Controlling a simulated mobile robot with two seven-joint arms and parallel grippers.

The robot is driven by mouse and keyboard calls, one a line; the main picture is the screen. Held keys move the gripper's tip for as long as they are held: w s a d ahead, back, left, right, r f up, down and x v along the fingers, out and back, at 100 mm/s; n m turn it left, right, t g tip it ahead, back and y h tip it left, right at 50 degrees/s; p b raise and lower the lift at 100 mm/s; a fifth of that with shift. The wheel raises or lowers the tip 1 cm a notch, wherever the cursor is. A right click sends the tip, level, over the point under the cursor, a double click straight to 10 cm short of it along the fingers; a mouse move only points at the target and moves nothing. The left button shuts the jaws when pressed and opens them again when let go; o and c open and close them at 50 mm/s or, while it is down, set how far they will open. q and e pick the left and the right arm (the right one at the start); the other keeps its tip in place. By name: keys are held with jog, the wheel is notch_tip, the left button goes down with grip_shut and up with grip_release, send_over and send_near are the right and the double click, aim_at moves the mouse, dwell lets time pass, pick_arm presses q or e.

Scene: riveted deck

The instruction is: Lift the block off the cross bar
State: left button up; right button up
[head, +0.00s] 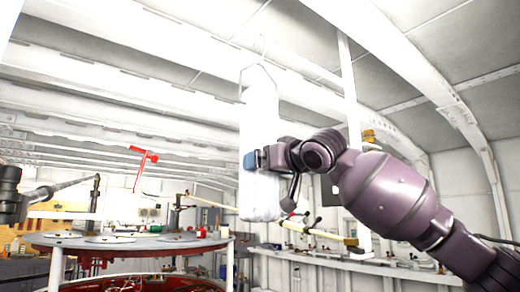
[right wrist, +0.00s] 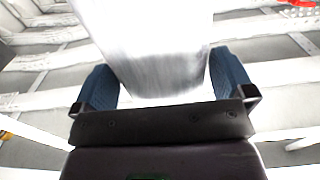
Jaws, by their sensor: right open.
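A tall white block (head: 260,105) hangs upright in the middle of the head view, with a thin wire hook above its top. My right gripper (head: 256,160) is at the block's lower half, with one blue finger showing against its face. In the right wrist view, the open right gripper (right wrist: 166,82) has its blue fingers on either side of the white block (right wrist: 155,45). A gap shows at the left finger; I cannot tell whether the right one touches. Which beam is the cross bar is unclear.
A round table (head: 130,242) with tools and a red base stands at the lower left. A red T-shaped thing (head: 143,157) hangs above it. A long pale bar (head: 315,231) runs behind the block. White beams (head: 150,50) cross the ceiling.

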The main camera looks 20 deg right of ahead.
jog(key=shift+p+x, duration=0.45)
jog(key=shift+x, duration=1.35)
jog(key=shift+f, duration=0.1)
jog(key=c, duration=1.1)
